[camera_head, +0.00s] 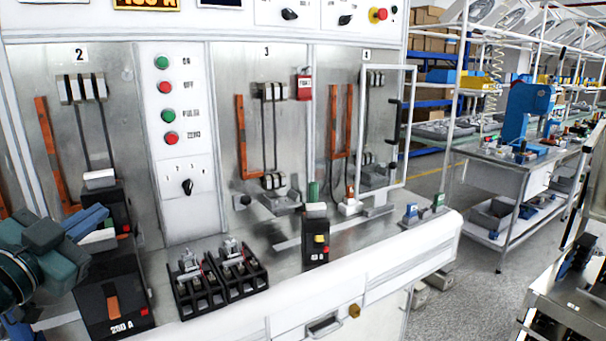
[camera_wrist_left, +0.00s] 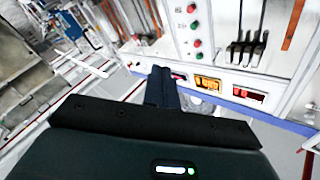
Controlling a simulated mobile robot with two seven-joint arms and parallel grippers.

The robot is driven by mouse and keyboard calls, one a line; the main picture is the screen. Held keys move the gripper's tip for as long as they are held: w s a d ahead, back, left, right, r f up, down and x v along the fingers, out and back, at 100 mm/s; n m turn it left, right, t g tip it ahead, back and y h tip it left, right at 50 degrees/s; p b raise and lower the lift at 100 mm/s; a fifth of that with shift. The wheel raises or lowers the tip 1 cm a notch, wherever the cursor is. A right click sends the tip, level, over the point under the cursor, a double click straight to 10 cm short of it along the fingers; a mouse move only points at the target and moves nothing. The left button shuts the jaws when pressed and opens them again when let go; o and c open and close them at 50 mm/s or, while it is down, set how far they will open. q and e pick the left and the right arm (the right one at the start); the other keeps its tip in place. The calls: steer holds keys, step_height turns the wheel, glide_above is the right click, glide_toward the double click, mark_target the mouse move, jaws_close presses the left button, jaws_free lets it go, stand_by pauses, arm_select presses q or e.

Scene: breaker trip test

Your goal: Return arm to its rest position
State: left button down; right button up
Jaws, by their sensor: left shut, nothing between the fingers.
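My left arm comes in at the lower left of the head view. Its left gripper (camera_head: 98,217) is shut and empty, in front of the bench's left end. In this view it overlaps the black breaker marked 250 A (camera_head: 113,300); I cannot tell whether they touch. In the left wrist view the closed dark fingers (camera_wrist_left: 162,86) point toward the panel's digital displays (camera_wrist_left: 208,84), with nothing between them. My right gripper is not in view.
The test bench's panel (camera_head: 183,120) carries buttons and a rotary switch (camera_head: 187,187). An aisle floor (camera_head: 465,255) lies beyond.

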arm_select(q)
steer(key=f, duration=0.3)
steer(key=w+f+n+g, duration=0.1)
steer(key=f, duration=0.2)
steer(key=w+f+n+y, duration=0.1)
steer(key=f, duration=0.3)
steer(key=shift+a, duration=0.4)
steer(key=s+d+f+n+g, duration=0.1)
steer(key=s+f+g, duration=0.1)
steer(key=f, duration=0.6)
steer(key=s+d+f+n+g, duration=0.1)
steer(key=s+d+f, duration=0.1)
steer(key=f, duration=0.6)
steer(key=s+d+f+n+g, duration=0.1)
steer(key=s+d+f+g, duration=0.1)
steer(key=s+d+f, duration=0.5)
steer(key=s+d+f+n+g, duration=0.1)
steer(key=s+d+f, duration=0.5)
steer(key=f, duration=0.6)
steer(key=shift+s+d+g, duration=0.4)
steer(key=shift+s+g, duration=0.3)
steer(key=shift+s, duration=0.35)
steer(key=shift+f, duration=0.1)
